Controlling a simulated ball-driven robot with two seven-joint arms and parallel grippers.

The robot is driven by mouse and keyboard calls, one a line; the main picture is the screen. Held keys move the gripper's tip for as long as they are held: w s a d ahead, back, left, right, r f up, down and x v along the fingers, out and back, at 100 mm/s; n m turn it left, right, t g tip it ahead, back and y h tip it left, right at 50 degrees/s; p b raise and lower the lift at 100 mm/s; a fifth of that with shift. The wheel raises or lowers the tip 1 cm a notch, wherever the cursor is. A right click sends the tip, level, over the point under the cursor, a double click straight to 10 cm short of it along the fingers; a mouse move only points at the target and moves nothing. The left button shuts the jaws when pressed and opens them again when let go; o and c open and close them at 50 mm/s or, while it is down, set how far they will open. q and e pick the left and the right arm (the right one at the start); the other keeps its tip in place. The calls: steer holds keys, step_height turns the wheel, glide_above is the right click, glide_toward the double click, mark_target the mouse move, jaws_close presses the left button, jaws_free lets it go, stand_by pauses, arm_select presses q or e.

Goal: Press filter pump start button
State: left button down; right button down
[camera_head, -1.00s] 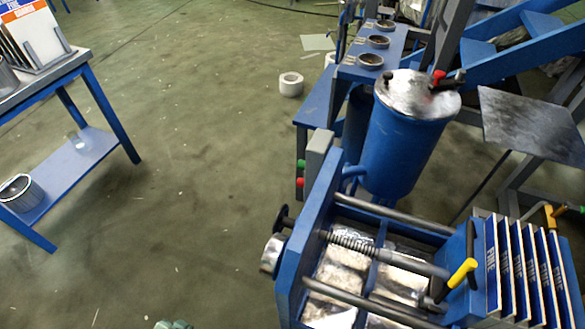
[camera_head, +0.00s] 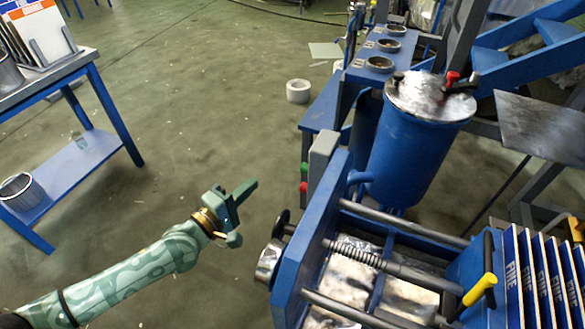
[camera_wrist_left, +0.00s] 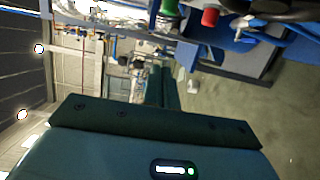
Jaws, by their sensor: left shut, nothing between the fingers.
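The start button is likely the green one (camera_head: 304,168) on the side of a grey control box (camera_head: 323,146) on the blue filter press. A red button (camera_head: 303,187) sits just below it. In the left wrist view the green button (camera_wrist_left: 169,8) and the red button (camera_wrist_left: 209,17) show at the top edge. My left gripper (camera_head: 246,190) is shut and empty, in the air left of the box and apart from the buttons. My right gripper is not in view.
The filter press's blue end plate (camera_head: 312,235) and a handwheel (camera_head: 281,222) stand right of my left gripper. A blue tank (camera_head: 415,150) stands behind. A blue table (camera_head: 75,165) is at left. Open floor lies between.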

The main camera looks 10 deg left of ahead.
arm_select(q)
steer(key=w+d+b, duration=0.1)
steer(key=w+d, duration=0.7)
steer(key=shift+w, duration=0.15)
stand_by(0.5)
steer(key=shift+d, duration=0.15)
